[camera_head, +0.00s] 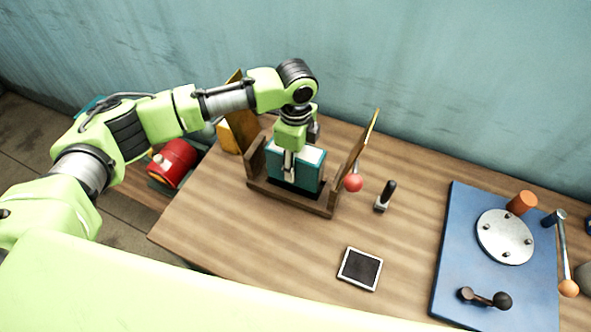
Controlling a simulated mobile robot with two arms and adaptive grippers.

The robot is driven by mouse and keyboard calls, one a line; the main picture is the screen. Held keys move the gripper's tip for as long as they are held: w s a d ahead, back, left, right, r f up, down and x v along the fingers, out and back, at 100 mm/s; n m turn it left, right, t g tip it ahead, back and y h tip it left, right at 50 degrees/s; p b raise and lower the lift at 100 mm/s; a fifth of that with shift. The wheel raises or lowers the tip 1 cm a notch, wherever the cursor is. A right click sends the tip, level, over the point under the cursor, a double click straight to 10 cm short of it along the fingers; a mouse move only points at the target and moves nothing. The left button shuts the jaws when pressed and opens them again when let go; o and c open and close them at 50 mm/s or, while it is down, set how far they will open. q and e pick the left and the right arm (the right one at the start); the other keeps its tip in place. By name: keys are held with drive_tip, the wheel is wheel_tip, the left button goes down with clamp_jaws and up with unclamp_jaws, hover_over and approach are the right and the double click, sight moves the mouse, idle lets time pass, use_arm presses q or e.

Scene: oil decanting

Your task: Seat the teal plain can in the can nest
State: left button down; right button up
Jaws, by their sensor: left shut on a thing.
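The teal plain can (308,172) is a boxy teal block with a pale top. It stands within the wooden can nest (290,199), between the nest's side walls. My left gripper (289,174) points down from above and is shut on the teal can. The gripper and wrist cover part of the can's top and front. I cannot tell whether the can's base touches the floor of the nest. My right gripper is not in view.
A tilted panel (361,145) and a red ball (354,183) stand right of the nest. A small dark-handled tool (386,196), a framed dark pad (360,269) and a blue board with a round plate (505,236) lie further right. A red can (175,162) is at left.

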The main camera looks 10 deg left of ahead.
use_arm(q)
wheel_tip(320, 180, down, 4)
drive_tip(key=shift+r+p, duration=0.25)
drive_tip(key=shift+p, duration=0.3)
drive_tip(key=shift+f, duration=0.25)
drive_tip(key=shift+f, duration=0.15)
drive_tip(key=c, duration=1.2)
unclamp_jaws()
drive_tip(key=shift+c, duration=0.2)
